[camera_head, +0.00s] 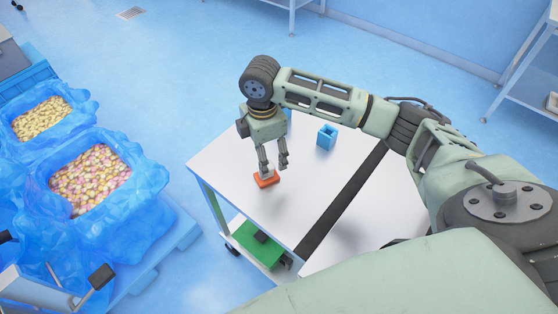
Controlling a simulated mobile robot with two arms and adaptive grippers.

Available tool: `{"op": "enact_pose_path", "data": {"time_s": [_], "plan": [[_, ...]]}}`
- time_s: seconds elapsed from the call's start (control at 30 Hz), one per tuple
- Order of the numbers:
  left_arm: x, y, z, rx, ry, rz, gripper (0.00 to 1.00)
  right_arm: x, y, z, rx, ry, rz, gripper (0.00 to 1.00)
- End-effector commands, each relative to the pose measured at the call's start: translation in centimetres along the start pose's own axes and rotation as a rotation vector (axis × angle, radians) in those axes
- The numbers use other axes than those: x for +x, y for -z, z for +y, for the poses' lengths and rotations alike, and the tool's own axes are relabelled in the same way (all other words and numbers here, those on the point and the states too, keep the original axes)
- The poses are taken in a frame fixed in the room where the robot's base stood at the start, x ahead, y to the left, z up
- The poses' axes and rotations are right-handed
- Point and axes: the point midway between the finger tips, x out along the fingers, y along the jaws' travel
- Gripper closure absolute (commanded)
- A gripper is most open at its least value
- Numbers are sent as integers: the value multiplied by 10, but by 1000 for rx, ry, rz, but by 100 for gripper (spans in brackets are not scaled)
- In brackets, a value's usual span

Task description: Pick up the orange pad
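The orange pad (266,180) is a small block lying on the white table (225,158), near its left edge. My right gripper (273,169) points down just above the pad, its two fingers spread apart. One finger is over the pad and the other is towards its right end. I cannot tell whether either finger touches the pad. Nothing shows held between the fingers. My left gripper is not in view.
A small blue holder (327,136) stands on the table behind and to the right of the pad. A dark strip (342,202) crosses the table. Blue-lined bins of yellow snacks (41,117) and pinkish snacks (90,180) stand at left. A green tray (259,246) sits below.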

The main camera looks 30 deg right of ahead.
Motion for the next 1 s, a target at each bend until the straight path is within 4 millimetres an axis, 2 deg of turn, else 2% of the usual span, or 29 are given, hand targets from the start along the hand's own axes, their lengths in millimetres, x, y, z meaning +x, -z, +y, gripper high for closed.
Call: {"op": "enact_pose_path", "data": {"time_s": [0.07, 0.13, 0.3, 0.43, 0.6, 0.73, 0.83, 1.0], "plan": [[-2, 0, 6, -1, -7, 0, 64, 6, 0, -1, -4, 5, 0, 39], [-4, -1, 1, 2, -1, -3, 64, 14, 0, -1, -3, 5, 0, 39], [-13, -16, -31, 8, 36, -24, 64, 32, -4, -1, 0, 3, 0, 39], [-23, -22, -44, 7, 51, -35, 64, 52, -10, -1, 0, 4, 0, 39], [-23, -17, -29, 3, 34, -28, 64, 72, -8, -1, -2, 1, 1, 39], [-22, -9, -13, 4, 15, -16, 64, 74, -8, 0, -2, -1, 1, 39], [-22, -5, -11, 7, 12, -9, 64, 74, -8, 0, -2, -1, 1, 39], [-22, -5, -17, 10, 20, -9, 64, 74, -8, 0, -2, -1, 1, 52]]}}
